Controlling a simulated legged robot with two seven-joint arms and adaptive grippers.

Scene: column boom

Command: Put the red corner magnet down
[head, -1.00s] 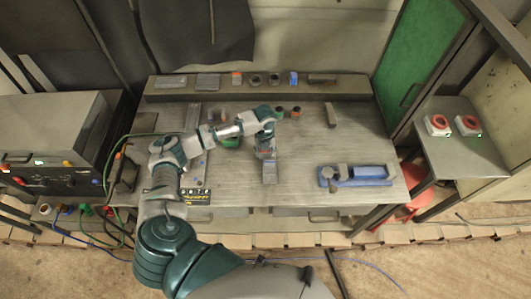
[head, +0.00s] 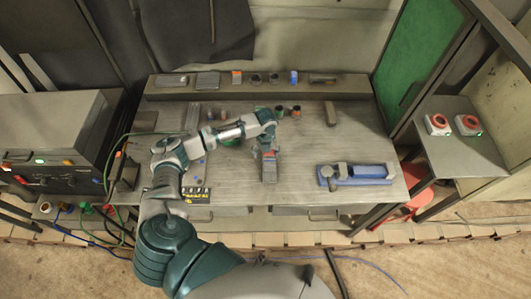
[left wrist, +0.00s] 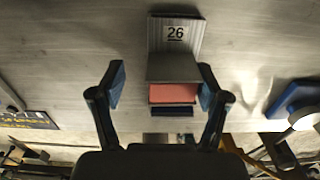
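The red corner magnet (left wrist: 173,94) shows in the left wrist view as a red block between a grey block and a dark strip. In the head view it is a small reddish patch (head: 268,154) at the middle of the bench. A grey metal plate marked 26 (left wrist: 175,34) lies beyond it. My left gripper (left wrist: 161,88) is open, its blue-padded fingers either side of the magnet. There is a clear gap at the left finger; the right finger is very close, and I cannot tell if it touches. The gripper also shows in the head view (head: 267,146). My right gripper is not in view.
The steel bench (head: 300,150) has free room around the magnet. A blue vice (head: 355,174) stands at the right. A raised back shelf (head: 330,88) holds several small items. A dark label plate (head: 195,196) lies at the front left.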

